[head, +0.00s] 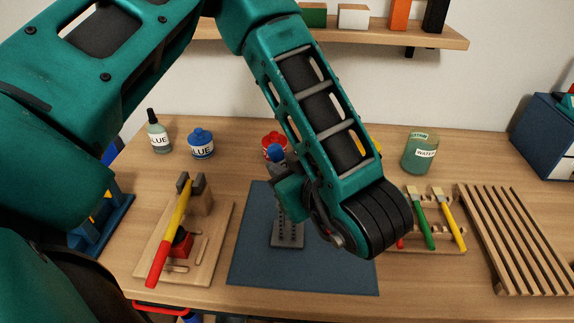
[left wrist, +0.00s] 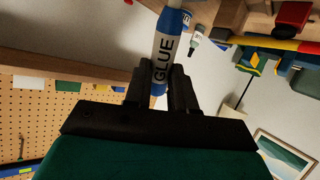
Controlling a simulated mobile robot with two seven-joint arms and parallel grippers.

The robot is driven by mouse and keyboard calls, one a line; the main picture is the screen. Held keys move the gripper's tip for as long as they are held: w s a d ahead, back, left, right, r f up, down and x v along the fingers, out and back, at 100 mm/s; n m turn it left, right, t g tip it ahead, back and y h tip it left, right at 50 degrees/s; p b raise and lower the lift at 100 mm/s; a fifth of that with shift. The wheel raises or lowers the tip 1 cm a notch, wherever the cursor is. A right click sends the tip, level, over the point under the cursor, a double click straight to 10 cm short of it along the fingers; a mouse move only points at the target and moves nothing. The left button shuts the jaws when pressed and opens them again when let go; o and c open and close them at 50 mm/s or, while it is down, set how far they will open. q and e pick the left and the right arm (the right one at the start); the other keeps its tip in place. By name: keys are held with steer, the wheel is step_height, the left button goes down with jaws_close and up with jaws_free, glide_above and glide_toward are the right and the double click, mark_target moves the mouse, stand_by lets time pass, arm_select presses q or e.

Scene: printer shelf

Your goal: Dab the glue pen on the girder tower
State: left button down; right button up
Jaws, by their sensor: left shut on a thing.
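The glue pen (left wrist: 166,52) has a white and blue body marked "GLUE". My left gripper (left wrist: 164,80) is shut on it in the left wrist view. The grey girder tower (head: 288,235) stands on a blue mat (head: 253,255), directly below the gripper. The tower's upper part is partly covered, so I cannot tell whether the pen touches it. My right gripper is not in view.
A glue bottle (head: 158,137), a blue jar (head: 201,145), a red jar (head: 272,143) and a water jar (head: 419,155) stand behind. A wooden stand (head: 210,245) with a red-yellow tool is left of the mat. Brushes (head: 419,220) and a slatted rack (head: 515,245) are right.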

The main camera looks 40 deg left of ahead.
arm_select(q)
steer(key=shift+f+b, duration=0.5)
steer(key=shift+b, duration=0.05)
stand_by(1.4)
steer(key=shift+r+p, duration=1.9)
steer(key=shift+r, duration=1.65)
step_height(320, 180, down, 6)
steer(key=d+y+b, duration=0.1)
steer(key=y+b, duration=0.1)
steer(key=b, duration=0.4)
steer(key=shift+d+m+t, duration=0.2)
steer(key=shift+m+t, duration=0.1)
steer(key=shift+m, duration=0.1)
steer(key=shift+w, duration=0.1)
steer(key=shift+f+b, duration=0.55)
steer(key=shift+f, duration=0.1)
